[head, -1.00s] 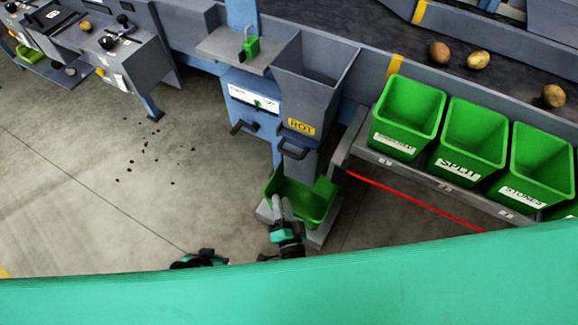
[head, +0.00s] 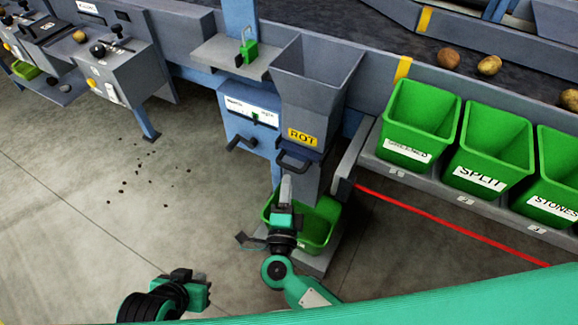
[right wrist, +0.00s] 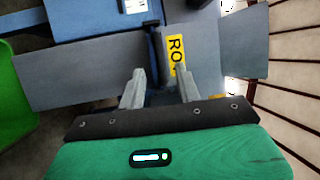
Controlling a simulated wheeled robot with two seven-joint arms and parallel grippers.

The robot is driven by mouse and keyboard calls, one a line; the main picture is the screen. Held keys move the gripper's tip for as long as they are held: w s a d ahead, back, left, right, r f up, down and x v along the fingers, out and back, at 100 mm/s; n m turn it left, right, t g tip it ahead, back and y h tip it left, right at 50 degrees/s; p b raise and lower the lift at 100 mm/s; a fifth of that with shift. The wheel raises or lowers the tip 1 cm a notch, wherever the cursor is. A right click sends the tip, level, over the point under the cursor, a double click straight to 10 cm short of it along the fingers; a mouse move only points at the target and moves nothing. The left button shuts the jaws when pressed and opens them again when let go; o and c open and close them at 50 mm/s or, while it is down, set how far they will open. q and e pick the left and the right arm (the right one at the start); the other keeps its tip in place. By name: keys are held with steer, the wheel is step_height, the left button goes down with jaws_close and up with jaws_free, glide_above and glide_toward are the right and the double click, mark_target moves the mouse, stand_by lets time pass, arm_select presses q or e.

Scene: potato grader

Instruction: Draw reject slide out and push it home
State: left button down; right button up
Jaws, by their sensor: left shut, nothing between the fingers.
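The grey ROT hopper (head: 315,95) has a yellow ROT label and a dark bar handle (head: 293,163) on its front, taken here as the reject slide's handle. My right gripper (head: 286,188) is just below this handle in the head view. In the right wrist view its fingers (right wrist: 159,72) are apart, with the dark handle (right wrist: 153,40) lined up with the gap; contact is not visible. My left gripper (head: 200,288) is shut and empty, low over the floor at the lower left.
A green bin (head: 318,225) stands under the hopper, partly hidden by my right arm. A blue box (head: 250,120) with another dark handle (head: 242,143) is left of it. Green bins (head: 420,115) line the right shelf (head: 455,197). A red line crosses the floor.

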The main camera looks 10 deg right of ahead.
mark_target(289, 166)
steer(key=x, duration=0.6)
steer(key=shift+w, duration=0.2)
jaws_close()
steer(key=shift+s, duration=0.1)
